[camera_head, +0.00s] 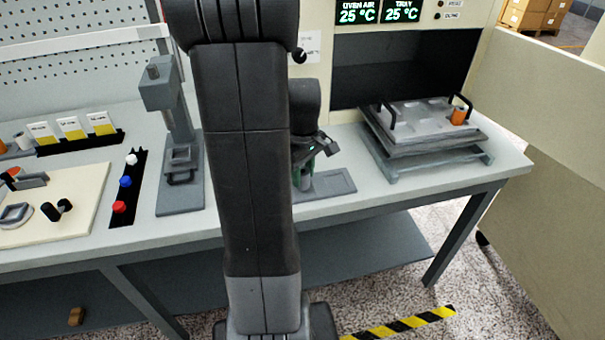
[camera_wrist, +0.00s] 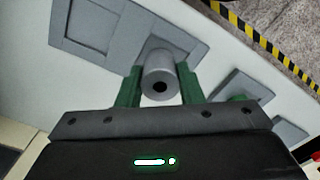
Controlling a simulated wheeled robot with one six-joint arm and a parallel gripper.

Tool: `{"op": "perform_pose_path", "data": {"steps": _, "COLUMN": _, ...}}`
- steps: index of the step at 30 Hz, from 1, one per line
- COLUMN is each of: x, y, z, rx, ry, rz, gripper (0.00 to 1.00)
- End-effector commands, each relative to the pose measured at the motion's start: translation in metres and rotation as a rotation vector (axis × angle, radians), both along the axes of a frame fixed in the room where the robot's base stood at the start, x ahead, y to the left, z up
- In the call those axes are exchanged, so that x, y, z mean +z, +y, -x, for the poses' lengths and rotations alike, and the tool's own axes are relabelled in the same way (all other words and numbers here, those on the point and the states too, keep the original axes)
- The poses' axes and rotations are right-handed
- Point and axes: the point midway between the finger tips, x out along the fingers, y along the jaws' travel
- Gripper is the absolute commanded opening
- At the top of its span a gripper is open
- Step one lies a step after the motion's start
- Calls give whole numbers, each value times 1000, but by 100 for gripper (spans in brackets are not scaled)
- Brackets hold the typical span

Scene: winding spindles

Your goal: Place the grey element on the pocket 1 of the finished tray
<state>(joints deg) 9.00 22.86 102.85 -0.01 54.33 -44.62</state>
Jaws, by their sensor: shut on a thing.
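The grey element (camera_wrist: 158,84) is a short cylinder with a dark hole in the end that faces the wrist camera. My gripper (camera_wrist: 159,72) is shut on it, with one green finger on each side. A flat grey plate (camera_wrist: 185,33) with square outlined recesses lies beyond the element in the wrist view. In the head view my gripper (camera_head: 308,170) is by this plate (camera_head: 335,184), and my arm hides part of both. The element cannot be made out there. I cannot tell whether the element touches the plate, or which tray is the finished tray.
At the right a metal tray (camera_head: 408,128) with black handles and shallow pockets bears an orange cylinder (camera_head: 459,117), in front of the open oven (camera_head: 400,65). A grey press stand (camera_head: 180,190) is left of my arm. Bare bench lies between plate and metal tray.

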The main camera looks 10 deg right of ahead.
Motion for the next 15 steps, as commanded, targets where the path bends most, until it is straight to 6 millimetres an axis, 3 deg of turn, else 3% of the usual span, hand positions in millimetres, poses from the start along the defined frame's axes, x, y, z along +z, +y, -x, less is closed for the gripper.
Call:
{"op": "perform_pose_path", "data": {"steps": 12, "x": -9, "y": 0, "z": 0, "rx": 0, "ry": 0, "rz": 0, "gripper": 10}}
{"op": "perform_pose_path", "data": {"steps": 13, "x": -9, "y": 0, "z": 0, "rx": 0, "ry": 0, "rz": 0, "gripper": 35}}
{"op": "perform_pose_path", "data": {"steps": 15, "x": -8, "y": 0, "z": 0, "rx": 0, "ry": -1, "rz": 1, "gripper": 49}}
